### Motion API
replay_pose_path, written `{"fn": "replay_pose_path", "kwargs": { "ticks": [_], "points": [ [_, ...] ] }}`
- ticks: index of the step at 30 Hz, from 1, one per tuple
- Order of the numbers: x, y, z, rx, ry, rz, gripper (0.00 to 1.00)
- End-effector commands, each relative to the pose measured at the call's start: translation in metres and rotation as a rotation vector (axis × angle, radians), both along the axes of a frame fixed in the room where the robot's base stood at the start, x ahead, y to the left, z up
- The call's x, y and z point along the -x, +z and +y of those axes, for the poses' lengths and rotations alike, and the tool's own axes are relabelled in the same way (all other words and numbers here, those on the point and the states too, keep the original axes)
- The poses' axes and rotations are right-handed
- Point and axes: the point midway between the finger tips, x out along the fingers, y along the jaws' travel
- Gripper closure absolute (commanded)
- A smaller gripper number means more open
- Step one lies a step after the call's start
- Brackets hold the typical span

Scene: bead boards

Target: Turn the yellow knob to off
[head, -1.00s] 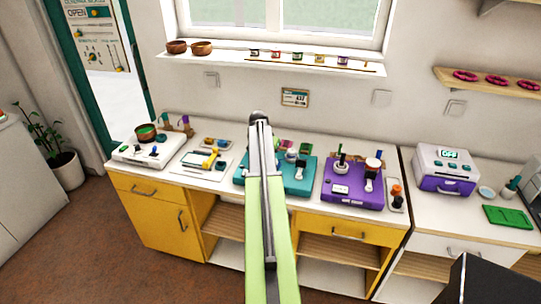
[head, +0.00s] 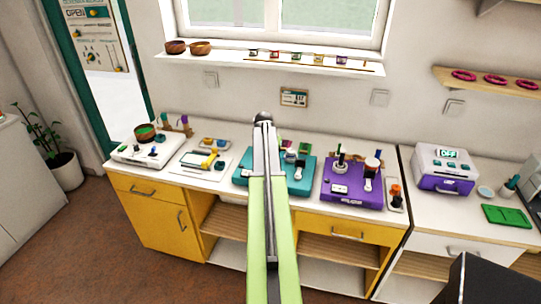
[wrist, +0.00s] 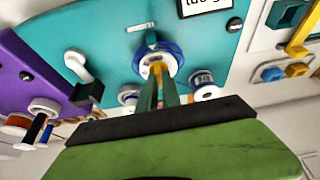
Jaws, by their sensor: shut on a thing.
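The teal board (head: 243,181) stands on the counter behind my arm, and it fills the upper middle of the wrist view (wrist: 100,40). The yellow knob (wrist: 156,67) shows there as a small yellow part within a white collar and a blue ring. My gripper (wrist: 158,84) has its two fingers closed on the knob, hiding most of it. I cannot read the knob's setting. In the head view my arm hides the knob and fingertips.
A white lever with a dark end (wrist: 82,75) and white round parts (wrist: 203,82) stand close by on the teal board. The purple board (head: 345,199) is to the right in the head view. A yellow-handled piece (head: 207,160) lies to the left.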

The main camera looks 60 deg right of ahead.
Motion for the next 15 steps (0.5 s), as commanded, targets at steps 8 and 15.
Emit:
{"fn": "replay_pose_path", "kwargs": {
  "ticks": [8,15],
  "points": [
    [-0.002,0.0003,0.0001,0.001,0.002,-0.003,0.7],
    [-0.001,0.0018,0.0007,0.001,0.001,-0.001,0.7]
  ]
}}
